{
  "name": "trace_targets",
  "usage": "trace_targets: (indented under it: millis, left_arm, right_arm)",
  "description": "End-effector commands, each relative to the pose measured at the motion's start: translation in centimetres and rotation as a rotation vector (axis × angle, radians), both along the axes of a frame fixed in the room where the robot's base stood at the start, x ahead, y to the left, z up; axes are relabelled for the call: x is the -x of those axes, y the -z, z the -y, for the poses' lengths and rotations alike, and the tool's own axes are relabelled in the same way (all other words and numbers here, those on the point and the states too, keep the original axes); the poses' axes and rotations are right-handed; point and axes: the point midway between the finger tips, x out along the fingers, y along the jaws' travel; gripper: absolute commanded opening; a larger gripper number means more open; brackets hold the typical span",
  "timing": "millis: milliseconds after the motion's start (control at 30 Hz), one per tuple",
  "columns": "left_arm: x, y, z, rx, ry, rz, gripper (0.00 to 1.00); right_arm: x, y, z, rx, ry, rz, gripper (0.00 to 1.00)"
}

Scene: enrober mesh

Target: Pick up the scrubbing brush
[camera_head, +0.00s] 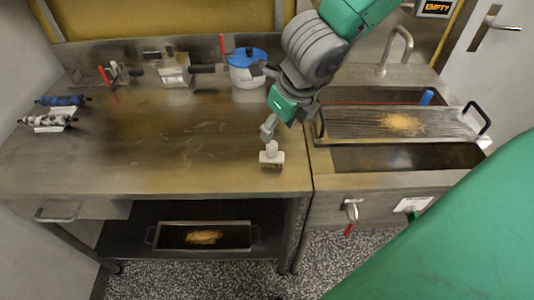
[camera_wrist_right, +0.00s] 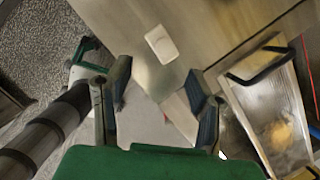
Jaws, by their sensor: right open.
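The scrubbing brush (camera_head: 271,156) is a small pale block with a knob on top and tan bristles below. It stands upright near the front right of the steel worktop (camera_head: 150,150). In the right wrist view the brush (camera_wrist_right: 161,44) shows as a white block beyond my fingertips. My right gripper (camera_head: 268,131) is just above and behind the brush in the head view. In the right wrist view the right gripper (camera_wrist_right: 158,78) has its two fingers spread, with nothing between them. My left gripper is in neither view.
A mesh tray (camera_head: 350,124) with orange crumbs lies across the sink to the right. A white pot with a blue lid (camera_head: 247,66) stands at the back. Two rollers (camera_head: 48,121) lie at the left. Another tray (camera_head: 170,240) is on the lower shelf. The worktop's middle is clear.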

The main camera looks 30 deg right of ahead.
Motion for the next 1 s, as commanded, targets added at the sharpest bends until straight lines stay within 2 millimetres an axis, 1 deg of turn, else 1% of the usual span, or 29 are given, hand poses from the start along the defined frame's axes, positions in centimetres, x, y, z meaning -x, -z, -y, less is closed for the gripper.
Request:
trace_targets:
  millis: [33,133,200,367,433,633,767,1000]
  left_arm:
    - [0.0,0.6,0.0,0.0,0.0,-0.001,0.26]
    - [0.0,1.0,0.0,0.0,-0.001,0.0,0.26]
    - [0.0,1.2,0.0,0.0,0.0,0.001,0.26]
    - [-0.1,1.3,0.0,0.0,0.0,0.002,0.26]
    - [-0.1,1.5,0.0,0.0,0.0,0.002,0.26]
    - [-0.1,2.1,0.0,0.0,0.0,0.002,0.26]
    - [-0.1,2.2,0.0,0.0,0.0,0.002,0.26]
    - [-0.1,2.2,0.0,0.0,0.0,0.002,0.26]
  right_arm:
    - [-0.4,1.6,0.1,0.0,0.0,-0.005,0.48]
    - [-1.1,3.3,0.3,-0.002,0.001,-0.007,0.48]
    - [-1.5,4.1,0.3,-0.002,0.001,-0.007,0.48]
    - [-1.6,5.0,0.5,-0.005,0.001,-0.005,0.48]
    - [-1.6,5.6,0.4,-0.003,0.0,-0.006,0.48]
    - [-2.4,8.6,-0.1,0.001,-0.001,-0.007,0.48]
    - [-2.8,9.5,-0.4,0.001,-0.001,-0.006,0.48]
    - [-2.8,9.6,0.0,-0.001,-0.002,-0.003,0.48]
